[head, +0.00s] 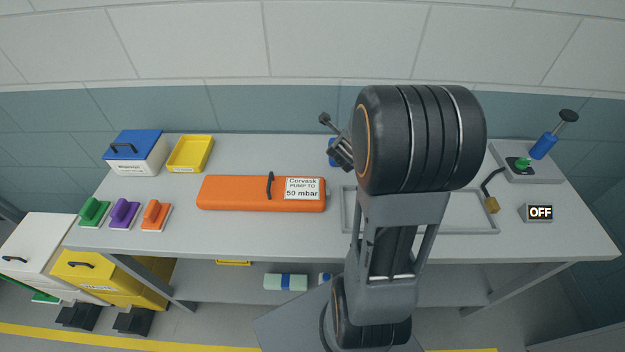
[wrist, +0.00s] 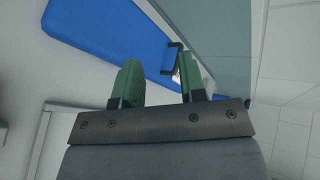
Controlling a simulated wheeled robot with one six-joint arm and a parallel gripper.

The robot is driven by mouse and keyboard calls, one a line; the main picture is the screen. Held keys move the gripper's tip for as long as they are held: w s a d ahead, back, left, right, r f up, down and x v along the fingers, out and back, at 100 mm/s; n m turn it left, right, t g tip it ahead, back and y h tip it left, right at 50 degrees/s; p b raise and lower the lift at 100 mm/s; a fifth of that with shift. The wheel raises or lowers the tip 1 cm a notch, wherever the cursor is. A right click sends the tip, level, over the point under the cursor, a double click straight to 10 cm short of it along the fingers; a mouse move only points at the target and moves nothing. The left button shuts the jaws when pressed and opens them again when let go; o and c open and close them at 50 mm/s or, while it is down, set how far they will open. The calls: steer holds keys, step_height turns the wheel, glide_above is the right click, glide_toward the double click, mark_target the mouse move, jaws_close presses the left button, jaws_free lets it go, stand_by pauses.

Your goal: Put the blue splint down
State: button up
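The blue splint (wrist: 105,32) is a long flat blue piece with a black handle (wrist: 172,58) and a pale label, partly outside the wrist view. In the head view only a small blue patch (head: 332,149), probably it, shows beside my arm, which hides the rest. My gripper (wrist: 158,72) has two green fingers standing apart, with the handle just past the right fingertip. I see nothing clamped between the fingers. In the head view my fingers are hidden. I cannot tell exactly how the splint rests.
An orange splint (head: 235,193) lies mid-table, left of a grey outlined frame (head: 347,210). Left are a blue-lidded box (head: 145,165), a yellow tray (head: 205,140) and green, purple and orange blocks. Right are a pump (head: 543,146) and an OFF display (head: 540,212). The wall stands close behind.

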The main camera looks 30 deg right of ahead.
steer(key=w+a+r+n+t+y, duration=0.2)
steer(key=a+r+n+y, duration=0.25)
steer(key=a+n, duration=0.55)
steer(key=s+a+r+n+g+y, duration=0.2)
steer(key=s+a+n+y, duration=0.4)
steer(key=a+n, duration=0.6)
steer(key=s+a+n+g+h, duration=0.1)
steer(key=s+a+n+g, duration=0.1)
steer(key=s+n, duration=0.6)
steer(key=shift+s+a+r+n+g, duration=0.2)
steer(key=shift+s+r+n+g, duration=0.15)
steer(key=shift+s+g, duration=0.7)
